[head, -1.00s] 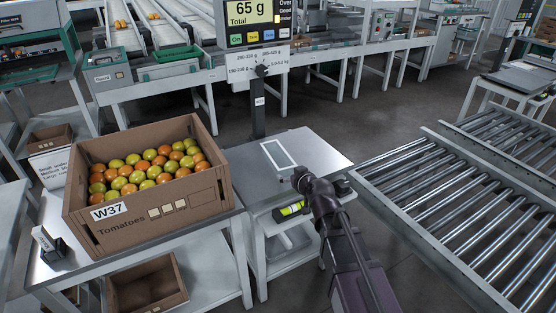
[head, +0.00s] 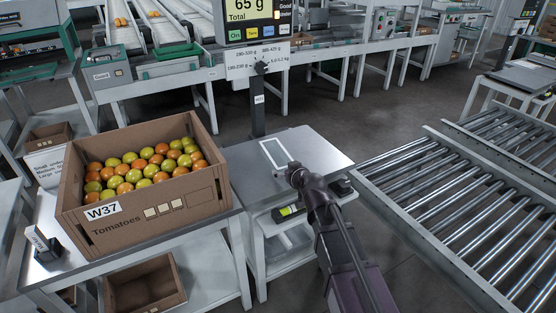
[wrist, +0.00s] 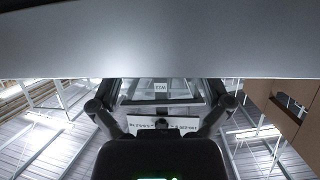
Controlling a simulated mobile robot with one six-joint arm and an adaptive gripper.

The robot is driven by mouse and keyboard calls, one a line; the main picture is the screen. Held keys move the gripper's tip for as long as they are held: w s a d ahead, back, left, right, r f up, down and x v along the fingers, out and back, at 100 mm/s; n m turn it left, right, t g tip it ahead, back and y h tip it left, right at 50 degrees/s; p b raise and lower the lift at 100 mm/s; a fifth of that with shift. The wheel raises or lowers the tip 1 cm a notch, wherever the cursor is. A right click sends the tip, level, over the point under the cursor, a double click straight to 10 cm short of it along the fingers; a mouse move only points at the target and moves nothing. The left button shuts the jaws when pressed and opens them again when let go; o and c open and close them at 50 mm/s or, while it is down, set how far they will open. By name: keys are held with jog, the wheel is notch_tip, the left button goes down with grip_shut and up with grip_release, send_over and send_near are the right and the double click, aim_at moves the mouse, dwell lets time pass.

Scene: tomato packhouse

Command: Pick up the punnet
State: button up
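I cannot make out a punnet for certain. A white rectangular outline (head: 264,152) lies on the grey scale plate (head: 325,148); I cannot tell whether it is a flat marking or a thin rim. My gripper (head: 294,172) is at the near edge of the plate, just in front of the outline, with its fingertips hard to make out in the head view. In the wrist view my gripper (wrist: 162,104) has its two fingers spread wide apart, with nothing seen between them. That view is upside down, with a broad grey surface (wrist: 160,40) across its top.
A cardboard box (head: 150,225) marked W37, full of orange and green tomatoes, stands on the bench left of the scale. The scale display (head: 250,22) reads 65 g behind the plate. A roller conveyor (head: 450,200) runs along the right.

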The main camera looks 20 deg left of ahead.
jog(key=c, duration=0.4)
